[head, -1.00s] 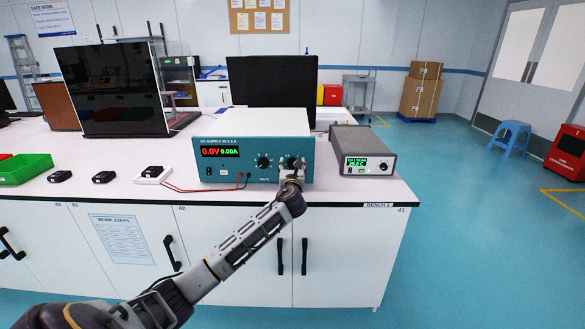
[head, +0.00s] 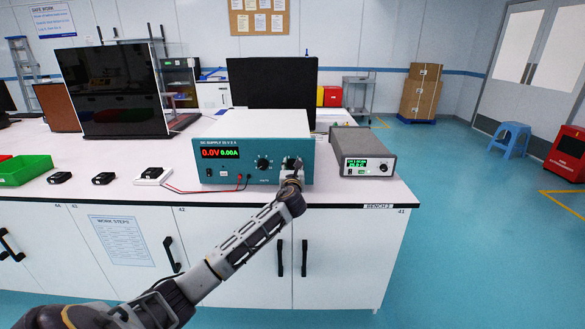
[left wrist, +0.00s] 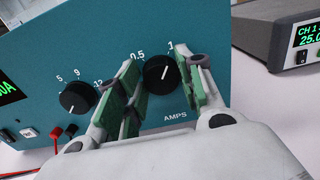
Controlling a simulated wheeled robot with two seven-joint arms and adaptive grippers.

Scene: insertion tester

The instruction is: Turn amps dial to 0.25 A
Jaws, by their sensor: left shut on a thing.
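The teal DC supply (head: 215,176) stands on the bench. Its display (head: 220,153) reads 0.0V and 0.00A. The black amps dial (left wrist: 159,74) is on the front panel, above the word AMPS, with marks 0.5 and 1 showing around it. Its white pointer line is tilted in the left wrist view; its exact setting is hard to read. My left gripper (left wrist: 158,88) has its green-padded fingers on either side of this dial and is shut on it. In the head view the left gripper (head: 292,170) hides part of the dial. My right gripper is not in view.
A second black dial (left wrist: 77,98), marked 5, 9 and 12, sits left of the amps dial. Red and black plugs (head: 243,180) stick out below. A grey instrument (head: 362,155) stands close on the right. A green tray (head: 25,170) lies at the far left.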

